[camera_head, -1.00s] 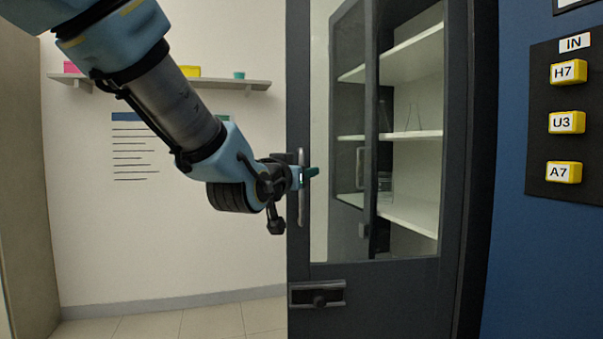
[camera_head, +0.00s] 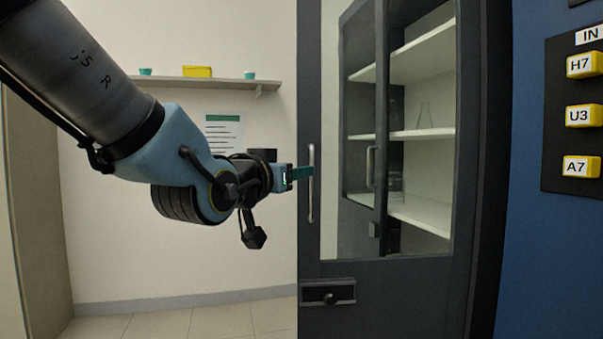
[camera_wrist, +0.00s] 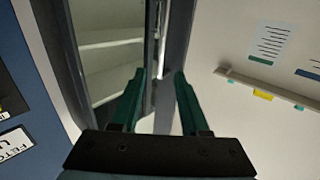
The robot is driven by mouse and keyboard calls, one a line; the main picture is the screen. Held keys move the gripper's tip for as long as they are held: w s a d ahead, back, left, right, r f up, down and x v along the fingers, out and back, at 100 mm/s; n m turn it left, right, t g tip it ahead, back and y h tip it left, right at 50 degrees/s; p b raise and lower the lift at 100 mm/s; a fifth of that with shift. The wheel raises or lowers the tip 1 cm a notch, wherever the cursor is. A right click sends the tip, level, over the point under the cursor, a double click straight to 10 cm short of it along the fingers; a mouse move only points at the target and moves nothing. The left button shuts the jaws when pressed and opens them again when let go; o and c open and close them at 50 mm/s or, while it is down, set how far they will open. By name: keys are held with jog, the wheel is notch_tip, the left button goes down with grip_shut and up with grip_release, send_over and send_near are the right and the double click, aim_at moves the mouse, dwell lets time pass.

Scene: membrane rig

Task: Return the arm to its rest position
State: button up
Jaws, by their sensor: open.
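My gripper (camera_head: 303,173) is at the end of my arm, which reaches in from the upper left in the head view. Its green fingers show apart and empty in the wrist view (camera_wrist: 160,85). In the head view the fingertips are near the vertical handle (camera_head: 311,183) on the dark door (camera_head: 311,240). I cannot tell from this view whether they touch it.
A dark glass-fronted cabinet (camera_head: 462,200) with white shelves (camera_head: 420,213) and glassware stands right of the door's edge. A blue wall panel at right has yellow labelled blocks (camera_head: 583,116). A wall shelf (camera_head: 225,82) holds small items. Pale wall lies behind my arm.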

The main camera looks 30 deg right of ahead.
jog(key=shift+s+a, duration=0.25)
jog(key=shift+a, duration=0.15)
jog(key=w+a+f+n+y, duration=0.2)
jog(key=w+a+f+y, duration=0.2)
jog(key=w+a+f, duration=0.3)
jog(key=w+a+f+n+y, duration=0.3)
jog(key=w+a+f+y, duration=0.3)
jog(key=f, duration=0.4)
jog(key=s+a+f+n+g+y, duration=0.35)
jog(key=a+f, duration=0.35)
jog(key=a, duration=0.5)
jog(key=s+a+f+n+g+y, duration=0.2)
jog(key=s+a+f+g, duration=0.4)
jog(key=a, duration=0.6)
notch_tip(320, 180, up, 14)
jog(key=w+t+p, duration=0.1)
jog(key=w+p, duration=0.1)
jog(key=p, duration=1.3)
jog(key=shift+w+r, duration=0.15)
jog(key=shift+w, duration=0.1)
jog(key=shift+o, duration=0.2)
jog(key=shift+t+h, duration=0.25)
